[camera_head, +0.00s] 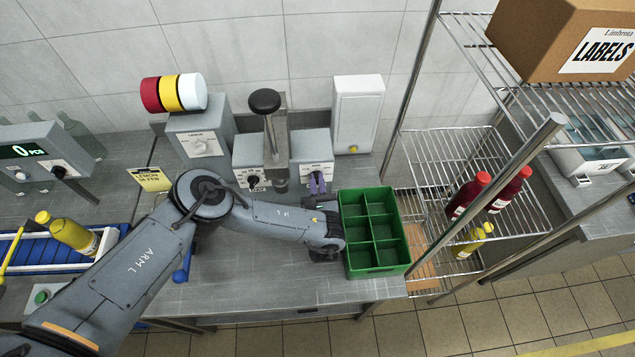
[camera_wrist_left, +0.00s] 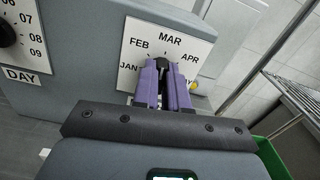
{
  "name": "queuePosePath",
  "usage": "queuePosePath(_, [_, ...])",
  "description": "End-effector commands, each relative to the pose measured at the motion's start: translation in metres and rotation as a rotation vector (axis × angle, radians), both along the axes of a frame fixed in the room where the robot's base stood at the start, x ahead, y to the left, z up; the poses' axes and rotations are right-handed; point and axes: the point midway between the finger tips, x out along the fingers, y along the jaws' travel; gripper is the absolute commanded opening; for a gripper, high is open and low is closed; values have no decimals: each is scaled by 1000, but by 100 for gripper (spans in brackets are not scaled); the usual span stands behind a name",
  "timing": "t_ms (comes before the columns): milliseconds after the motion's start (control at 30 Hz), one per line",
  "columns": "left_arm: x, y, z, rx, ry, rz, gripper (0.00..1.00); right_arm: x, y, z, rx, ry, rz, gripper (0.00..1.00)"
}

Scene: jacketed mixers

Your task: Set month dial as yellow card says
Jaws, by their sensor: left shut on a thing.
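The yellow card (camera_head: 151,179) stands on the bench at the left and reads LEMON and, in small print, what looks like 06 FEB. The month dial's white plate (camera_head: 316,170) is on the front of the grey machine; in the wrist view the plate (camera_wrist_left: 137,55) shows JAN, FEB, MAR and APR. My left gripper (camera_head: 317,184) has its purple fingers (camera_wrist_left: 166,85) shut on the black month knob (camera_wrist_left: 163,64). The knob is mostly hidden between the fingers; its visible tip lies below MAR, and its exact setting is hard to tell. My right gripper is not in view.
The DAY dial (camera_head: 254,182) sits left of the month dial, with a black lever press (camera_head: 265,103) between them. A green divided crate (camera_head: 375,270) stands close to my left forearm on the right. A wire rack (camera_head: 450,160) with bottles is further right.

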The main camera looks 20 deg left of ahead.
Motion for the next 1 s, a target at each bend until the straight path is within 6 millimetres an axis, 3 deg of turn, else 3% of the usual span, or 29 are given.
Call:
queuePosePath(600, [-1, 2, -6, -465, -228, 0, 0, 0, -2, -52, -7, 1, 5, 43])
queuePosePath(1000, [-1, 2, -4, -648, -316, -1, 0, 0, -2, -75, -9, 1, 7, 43])
